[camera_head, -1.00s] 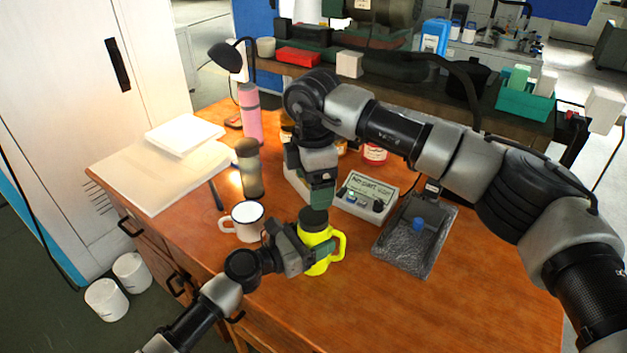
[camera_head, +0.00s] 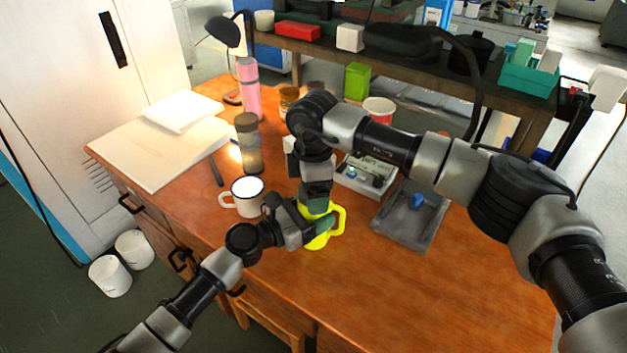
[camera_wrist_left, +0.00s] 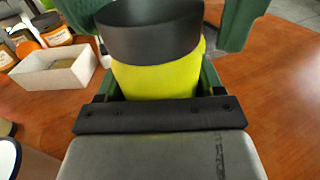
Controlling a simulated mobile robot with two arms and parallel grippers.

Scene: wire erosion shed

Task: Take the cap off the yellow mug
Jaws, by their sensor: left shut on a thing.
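The yellow mug (camera_head: 325,241) stands upright on the wooden desk, its handle to the right in the head view. My left gripper (camera_head: 310,230) is shut on the mug's body from the left. The left wrist view shows the yellow body (camera_wrist_left: 155,80) between its green fingers and the dark cap (camera_wrist_left: 150,35) on top. My right gripper (camera_head: 316,202) points down over the mug and hides the cap in the head view. In the left wrist view its green fingers (camera_wrist_left: 165,18) are open on either side of the cap, with a gap visible at the right.
A white mug (camera_head: 247,204) stands just left of my left gripper. A grey tray (camera_head: 408,232) with a blue item (camera_head: 416,201) and a grey device (camera_head: 366,172) lie to the right. The desk front right is clear.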

